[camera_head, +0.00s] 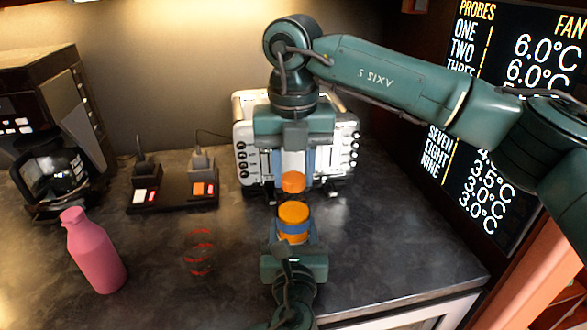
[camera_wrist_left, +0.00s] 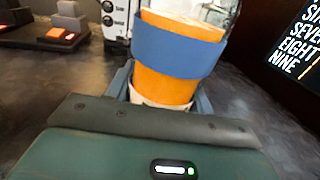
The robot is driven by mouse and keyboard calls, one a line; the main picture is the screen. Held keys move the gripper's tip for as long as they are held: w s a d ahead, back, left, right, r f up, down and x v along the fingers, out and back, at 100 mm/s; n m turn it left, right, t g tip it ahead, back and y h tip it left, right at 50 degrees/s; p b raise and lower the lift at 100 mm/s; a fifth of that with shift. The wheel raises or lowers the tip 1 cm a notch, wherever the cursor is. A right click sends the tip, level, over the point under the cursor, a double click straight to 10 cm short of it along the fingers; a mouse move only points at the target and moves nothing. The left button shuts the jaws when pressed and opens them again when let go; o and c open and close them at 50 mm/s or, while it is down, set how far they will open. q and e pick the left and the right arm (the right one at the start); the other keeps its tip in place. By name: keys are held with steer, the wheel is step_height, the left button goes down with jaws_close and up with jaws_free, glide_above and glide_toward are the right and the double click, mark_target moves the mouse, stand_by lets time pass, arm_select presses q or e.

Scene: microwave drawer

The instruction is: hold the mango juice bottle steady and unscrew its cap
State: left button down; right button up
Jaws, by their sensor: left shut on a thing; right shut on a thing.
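The mango juice bottle (camera_head: 293,213) is orange with a blue band and stands upright at the middle of the counter. My left gripper (camera_head: 294,240), low in the head view, is shut on it. The left wrist view shows the bottle (camera_wrist_left: 165,88) close up between the fingers, its upper end near the frame's top edge. My right gripper (camera_head: 293,172) points down from above and is shut on a small orange cap (camera_head: 293,183). In the head view a gap shows between cap and bottle. The cap is not visible in the left wrist view.
A pink bottle (camera_head: 93,252) and a clear red-striped glass (camera_head: 199,253) stand to the left. A coffee maker (camera_head: 50,125) and a dark power strip (camera_head: 172,193) are behind them. A white toaster (camera_head: 343,160) stands behind my right gripper. The counter right of the bottle is clear.

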steer(key=n, duration=0.4)
steer(key=shift+n, duration=0.3)
steer(key=n, duration=1)
steer(key=shift+n, duration=0.3)
steer(key=n, duration=0.4)
steer(key=shift+r, duration=0.1)
steer(key=n, duration=0.8)
steer(key=shift+n, duration=0.4)
steer(key=n, duration=0.9)
